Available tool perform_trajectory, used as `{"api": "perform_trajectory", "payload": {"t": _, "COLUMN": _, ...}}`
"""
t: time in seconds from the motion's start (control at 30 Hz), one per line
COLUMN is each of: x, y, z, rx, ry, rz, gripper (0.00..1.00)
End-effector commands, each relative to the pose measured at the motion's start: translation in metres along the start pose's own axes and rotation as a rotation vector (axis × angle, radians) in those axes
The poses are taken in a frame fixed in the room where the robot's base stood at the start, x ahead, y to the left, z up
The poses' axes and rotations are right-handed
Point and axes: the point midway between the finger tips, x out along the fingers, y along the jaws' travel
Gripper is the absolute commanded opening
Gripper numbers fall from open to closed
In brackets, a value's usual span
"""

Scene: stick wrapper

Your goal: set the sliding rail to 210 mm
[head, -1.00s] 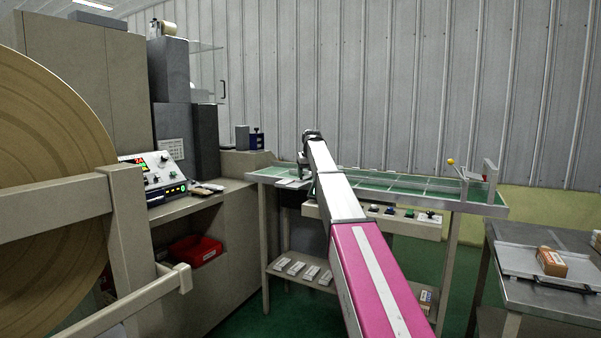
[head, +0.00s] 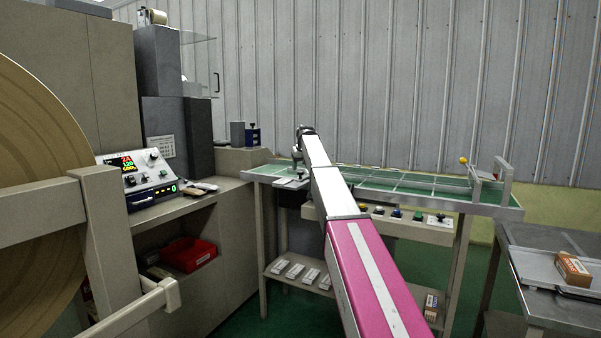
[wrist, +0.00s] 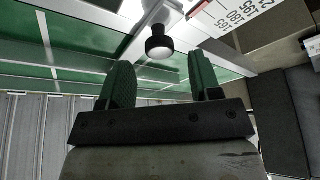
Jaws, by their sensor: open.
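My gripper (wrist: 160,70) is open, with two green ribbed fingers apart and nothing between them. A black knob (wrist: 158,42) is just beyond the fingertips in the wrist view, near the gap between them; I cannot tell if they touch it. A white scale (wrist: 232,20) with black numbers, among them 180 and 165, lies beside the knob. A red mark (wrist: 198,7) shows at the scale's edge; its reading is unclear. In the head view my gripper (head: 298,162) is at the left end of the green-topped table (head: 420,187), partly hidden by my arm.
A row of buttons (head: 390,212) sits on the table's front. A control panel (head: 140,170) and a red bin (head: 188,254) are at left. A side table with a brown box (head: 573,269) is at right. Green floor shows below.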

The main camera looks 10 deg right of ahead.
Motion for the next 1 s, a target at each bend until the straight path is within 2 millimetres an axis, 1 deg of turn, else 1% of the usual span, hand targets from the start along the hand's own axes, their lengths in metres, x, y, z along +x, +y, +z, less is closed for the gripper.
{"api": "perform_trajectory", "payload": {"t": 0.03, "x": 0.008, "y": 0.0, "z": -0.001, "rx": 0.0, "ry": 0.0, "rz": 0.0, "gripper": 0.58}}
{"api": "perform_trajectory", "payload": {"t": 0.1, "x": 0.016, "y": 0.0, "z": -0.001, "rx": 0.0, "ry": 0.0, "rz": 0.0, "gripper": 0.58}}
{"api": "perform_trajectory", "payload": {"t": 0.2, "x": 0.024, "y": 0.0, "z": 0.0, "rx": 0.0, "ry": -0.001, "rz": 0.0, "gripper": 0.58}}
{"api": "perform_trajectory", "payload": {"t": 0.33, "x": 0.029, "y": 0.0, "z": 0.0, "rx": 0.0, "ry": 0.0, "rz": 0.0, "gripper": 0.58}}
{"api": "perform_trajectory", "payload": {"t": 0.57, "x": 0.029, "y": 0.0, "z": 0.0, "rx": 0.0, "ry": 0.001, "rz": 0.0, "gripper": 0.58}}
{"api": "perform_trajectory", "payload": {"t": 0.6, "x": 0.029, "y": 0.0, "z": 0.0, "rx": 0.0, "ry": 0.001, "rz": 0.0, "gripper": 0.54}}
{"api": "perform_trajectory", "payload": {"t": 0.67, "x": 0.029, "y": 0.0, "z": 0.0, "rx": 0.0, "ry": 0.001, "rz": 0.0, "gripper": 0.35}}
{"api": "perform_trajectory", "payload": {"t": 0.7, "x": 0.029, "y": 0.0, "z": 0.0, "rx": 0.0, "ry": 0.001, "rz": 0.0, "gripper": 0.22}}
{"api": "perform_trajectory", "payload": {"t": 0.77, "x": 0.029, "y": 0.0, "z": 0.0, "rx": 0.0, "ry": 0.001, "rz": 0.0, "gripper": 0.02}}
{"api": "perform_trajectory", "payload": {"t": 0.8, "x": 0.029, "y": 0.0, "z": 0.0, "rx": 0.0, "ry": 0.001, "rz": 0.0, "gripper": 0.0}}
{"api": "perform_trajectory", "payload": {"t": 0.9, "x": 0.028, "y": -0.002, "z": 0.001, "rx": 0.0, "ry": 0.001, "rz": 0.0, "gripper": 0.0}}
{"api": "perform_trajectory", "payload": {"t": 1.0, "x": 0.025, "y": -0.009, "z": 0.009, "rx": -0.001, "ry": 0.0, "rz": 0.0, "gripper": 0.0}}
